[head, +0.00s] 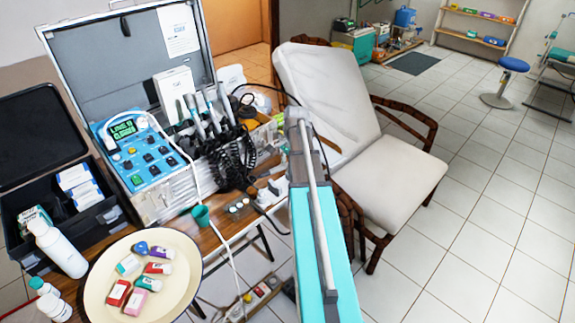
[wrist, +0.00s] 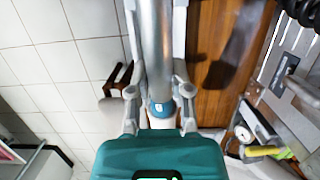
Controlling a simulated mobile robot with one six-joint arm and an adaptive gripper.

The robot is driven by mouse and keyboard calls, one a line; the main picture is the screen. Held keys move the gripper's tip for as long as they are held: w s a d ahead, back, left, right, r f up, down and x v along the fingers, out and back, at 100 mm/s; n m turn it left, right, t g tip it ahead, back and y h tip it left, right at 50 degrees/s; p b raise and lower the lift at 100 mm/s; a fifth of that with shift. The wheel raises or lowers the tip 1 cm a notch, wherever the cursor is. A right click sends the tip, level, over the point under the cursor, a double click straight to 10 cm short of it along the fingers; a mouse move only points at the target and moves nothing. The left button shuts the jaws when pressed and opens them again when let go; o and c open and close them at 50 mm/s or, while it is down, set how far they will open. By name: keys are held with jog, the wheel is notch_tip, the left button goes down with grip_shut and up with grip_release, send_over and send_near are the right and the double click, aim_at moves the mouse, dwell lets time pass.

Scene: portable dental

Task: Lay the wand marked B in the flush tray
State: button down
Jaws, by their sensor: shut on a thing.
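In the wrist view my gripper (wrist: 158,98) has its two fingers closed on a grey cylindrical wand (wrist: 154,45). The wand has a teal band (wrist: 160,109) with a small pale mark too small to read, so I cannot tell its letter. It runs away from my gripper toward the top of the picture. In the head view my teal arm reaches up the middle, and I cannot make out the fingers or held wand clearly. Several other wands (head: 213,108) stand in the open case. I cannot tell for sure which thing is the flush tray.
A round cream tray (head: 183,254) with several coloured packets is at the front left. The blue control panel (head: 150,160) is in the case, beside black coiled hoses (head: 238,152). A green cup (head: 201,217) stands near the table edge. A reclining chair (head: 385,170) is beyond my arm.

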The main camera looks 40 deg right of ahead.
jog(key=shift+d+b+x, duration=0.15)
jog(key=shift+b+x, duration=0.55)
jog(key=shift+x, duration=0.05)
jog(key=shift+d+b+x, duration=0.2)
jog(key=shift+b+x, duration=0.5)
jog(key=shift+x, duration=0.05)
jog(key=shift+f+b, duration=0.65)
jog(key=shift+f, duration=0.1)
jog(key=shift+f+b, duration=0.55)
jog(key=shift+b, duration=0.05)
jog(key=shift+f, duration=0.1)
dwell(0.4)
jog(key=shift+c, duration=2.3)
grip_release()
jog(key=shift+p+v, duration=3.85)
jog(key=shift+v, duration=0.2)
